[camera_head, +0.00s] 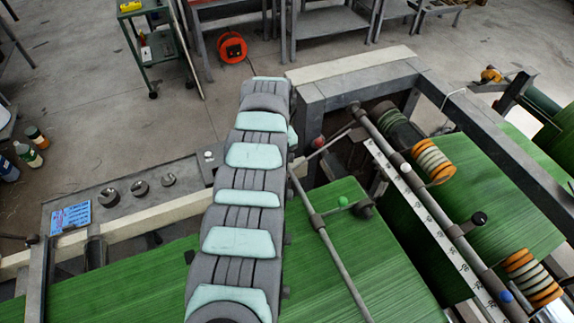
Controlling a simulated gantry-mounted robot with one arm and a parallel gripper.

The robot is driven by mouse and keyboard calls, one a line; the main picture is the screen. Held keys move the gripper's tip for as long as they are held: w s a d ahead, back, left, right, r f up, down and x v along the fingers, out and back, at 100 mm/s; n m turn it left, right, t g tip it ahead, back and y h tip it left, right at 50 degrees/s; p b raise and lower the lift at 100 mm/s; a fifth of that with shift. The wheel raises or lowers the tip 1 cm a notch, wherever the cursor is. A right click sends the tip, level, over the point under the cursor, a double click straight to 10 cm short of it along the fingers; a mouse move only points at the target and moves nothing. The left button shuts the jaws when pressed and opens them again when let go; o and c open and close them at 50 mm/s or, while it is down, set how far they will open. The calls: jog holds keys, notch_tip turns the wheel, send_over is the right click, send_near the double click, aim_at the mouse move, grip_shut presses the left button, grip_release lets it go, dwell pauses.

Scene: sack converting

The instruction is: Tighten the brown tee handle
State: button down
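I cannot make out a brown tee handle for certain. A dark red knob (319,142) shows just right of my arm, near the frame corner. A green ball knob (342,201) sits on a thin rod over the green sheet. Along the long bar at right are a white knob (405,168), a black knob (479,218) and a blue knob (505,296). My grey arm with pale teal pads crosses the middle from the bottom edge upward and hides part of the machine. My gripper does not show.
Green woven sheet (340,255) runs under rods and a ruled scale (425,215). Orange-and-white ringed rollers (433,161) stand at right. A grey frame beam (360,84) borders the machine. A bench (135,200) at left holds round metal pieces and a blue card (70,218).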

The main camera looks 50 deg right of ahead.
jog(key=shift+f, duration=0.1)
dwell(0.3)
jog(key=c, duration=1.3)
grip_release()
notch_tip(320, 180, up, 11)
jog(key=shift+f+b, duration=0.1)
jog(key=shift+b, duration=0.25)
